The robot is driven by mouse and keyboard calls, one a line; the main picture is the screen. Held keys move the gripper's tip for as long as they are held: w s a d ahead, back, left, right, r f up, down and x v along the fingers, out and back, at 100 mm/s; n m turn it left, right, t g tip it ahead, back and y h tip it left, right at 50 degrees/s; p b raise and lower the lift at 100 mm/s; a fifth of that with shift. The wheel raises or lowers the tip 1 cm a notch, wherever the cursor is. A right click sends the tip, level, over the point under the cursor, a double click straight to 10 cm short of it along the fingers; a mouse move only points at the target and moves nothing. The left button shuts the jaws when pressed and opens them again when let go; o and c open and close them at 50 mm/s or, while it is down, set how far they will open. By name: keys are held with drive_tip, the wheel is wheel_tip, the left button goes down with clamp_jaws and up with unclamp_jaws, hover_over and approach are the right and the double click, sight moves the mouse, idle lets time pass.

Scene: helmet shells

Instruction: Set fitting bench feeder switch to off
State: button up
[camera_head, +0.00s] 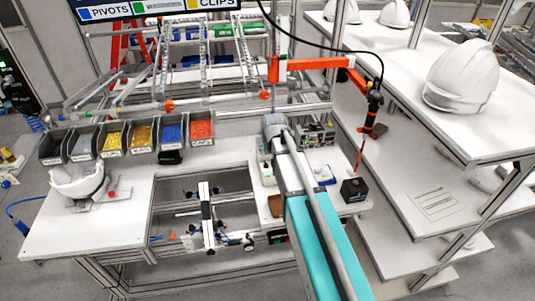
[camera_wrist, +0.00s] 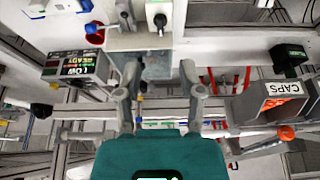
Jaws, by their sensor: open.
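In the wrist view, a white box with a dark knob (camera_wrist: 159,17) is at the top centre; it looks like a switch, but its label and setting cannot be read. A dark display box (camera_wrist: 75,67) reading "LOW" and "READY" is to its left. My gripper (camera_wrist: 158,70) is open, its two fingers apart with nothing between them, below the knob in the picture. In the head view, my gripper (camera_head: 273,122) is over the back of the white bench (camera_head: 100,222), and my arm hides part of the bench there.
A "CAPS" bin (camera_wrist: 272,102) is at right. Parts bins (camera_head: 142,135) and a white helmet (camera_head: 77,180) are left on the bench. An orange tool arm (camera_head: 320,63) and helmet shelves (camera_head: 440,140) are at right.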

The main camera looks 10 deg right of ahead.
sight(266, 163)
drive_tip(key=shift+w+r, duration=0.6)
drive_tip(key=shift+r, duration=0.1)
drive_tip(key=shift+f, duration=0.15)
drive_tip(key=b+x, duration=1.2)
drive_tip(key=x, duration=0.1)
drive_tip(key=shift+w+f, duration=0.2)
drive_tip(key=shift+w, duration=0.05)
idle(0.4)
clamp_jaws()
drive_tip(key=shift+d, duration=0.1)
